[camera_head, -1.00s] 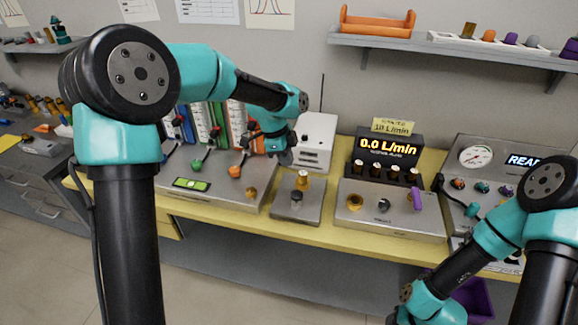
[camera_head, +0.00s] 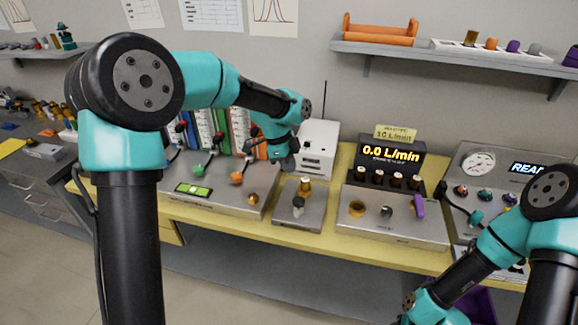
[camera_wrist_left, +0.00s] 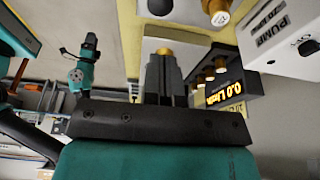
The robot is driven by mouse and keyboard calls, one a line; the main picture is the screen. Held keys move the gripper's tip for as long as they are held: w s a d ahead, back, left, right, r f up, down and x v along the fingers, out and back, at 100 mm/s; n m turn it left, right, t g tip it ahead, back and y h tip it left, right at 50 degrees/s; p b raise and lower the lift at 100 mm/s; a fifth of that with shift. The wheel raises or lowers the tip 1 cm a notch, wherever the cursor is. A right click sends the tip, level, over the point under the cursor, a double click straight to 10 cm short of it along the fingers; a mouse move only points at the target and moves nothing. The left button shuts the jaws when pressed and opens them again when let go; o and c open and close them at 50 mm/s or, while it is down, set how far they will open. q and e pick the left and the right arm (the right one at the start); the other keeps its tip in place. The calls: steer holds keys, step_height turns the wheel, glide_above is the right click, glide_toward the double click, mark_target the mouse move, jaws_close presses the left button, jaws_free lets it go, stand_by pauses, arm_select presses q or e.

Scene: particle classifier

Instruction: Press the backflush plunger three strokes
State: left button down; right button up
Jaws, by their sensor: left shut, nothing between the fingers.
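A small steel box (camera_head: 309,217) on the bench carries an upright brass-topped post (camera_head: 305,186) and a shorter grey-and-black knob (camera_head: 298,204). I cannot read a label that marks either one as the backflush plunger. My left gripper (camera_head: 286,163) hangs over the bench, up and left of the brass post in the head view. In the left wrist view its dark fingers (camera_wrist_left: 165,68) are together and empty, with a brass top (camera_wrist_left: 163,51) just beyond the tips. Contact cannot be told. My right arm shows at lower right, but its gripper is out of view.
A white box (camera_head: 318,150) stands behind the steel box. To the right is a steel panel (camera_head: 390,230) with knobs and a 0.0 L/min display (camera_head: 390,155). A lever panel (camera_head: 222,205) lies to the left. The yellow bench (camera_head: 345,252) has a narrow clear front strip.

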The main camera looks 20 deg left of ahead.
mark_target(297, 199)
arm_select(q)
step_height(297, 199, up, 3)
steer(key=shift+f, duration=0.15)
steer(key=shift+f, duration=0.15)
steer(key=x, duration=0.8)
steer(key=a+x, duration=0.1)
steer(key=x, duration=0.3)
steer(key=shift+d+f, duration=0.1)
steer(key=shift+f, duration=0.8)
steer(key=shift+f, duration=1.45)
